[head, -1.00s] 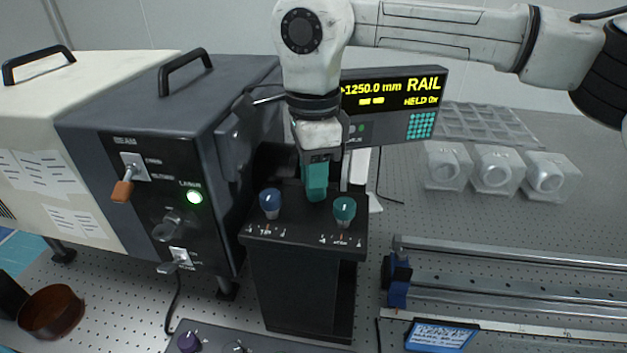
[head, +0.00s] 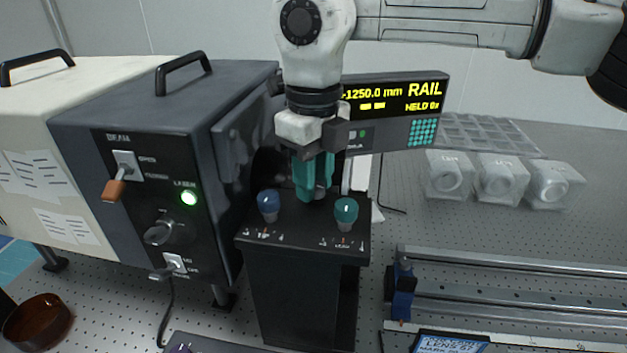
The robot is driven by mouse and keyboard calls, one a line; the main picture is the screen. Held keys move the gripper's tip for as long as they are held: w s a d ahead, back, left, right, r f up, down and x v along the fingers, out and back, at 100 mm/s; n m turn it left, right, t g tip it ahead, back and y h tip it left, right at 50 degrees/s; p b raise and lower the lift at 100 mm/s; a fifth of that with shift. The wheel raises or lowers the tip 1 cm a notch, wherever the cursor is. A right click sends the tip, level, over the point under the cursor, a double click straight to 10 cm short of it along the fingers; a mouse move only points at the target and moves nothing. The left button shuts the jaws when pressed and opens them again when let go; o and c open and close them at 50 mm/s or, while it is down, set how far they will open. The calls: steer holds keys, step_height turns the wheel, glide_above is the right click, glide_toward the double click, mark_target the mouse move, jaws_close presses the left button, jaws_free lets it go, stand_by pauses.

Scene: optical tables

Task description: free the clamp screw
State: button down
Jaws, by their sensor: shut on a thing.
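My gripper (head: 314,180) points straight down over the top of the black mount (head: 300,290). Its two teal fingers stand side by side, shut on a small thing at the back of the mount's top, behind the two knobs. The fingers hide nearly all of that thing; by its place it appears to be the clamp screw. The blue knob (head: 268,205) stands in front to the left of the fingers. The teal knob (head: 346,212) stands in front to the right. Both knobs are apart from the fingers.
A dark laser box (head: 150,180) with a lit green lamp stands close on the left. The rail display (head: 395,105) reads 1250.0 mm and HELD, behind my gripper. A metal rail (head: 510,290) with a blue clamp (head: 402,292) lies right. Several boxed lenses (head: 500,178) stand behind it.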

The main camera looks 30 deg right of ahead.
steer(key=m+b, duration=0.1)
steer(key=m, duration=0.3)
steer(key=shift+m, duration=0.3)
steer(key=m+b, duration=0.1)
steer(key=m, duration=0.3)
steer(key=shift+d, duration=0.1)
steer(key=shift+m, duration=0.4)
steer(key=c, duration=0.8)
jaws_free()
steer(key=shift+r, duration=0.1)
step_height(320, 180, up, 11)
steer(key=shift+f, duration=0.15)
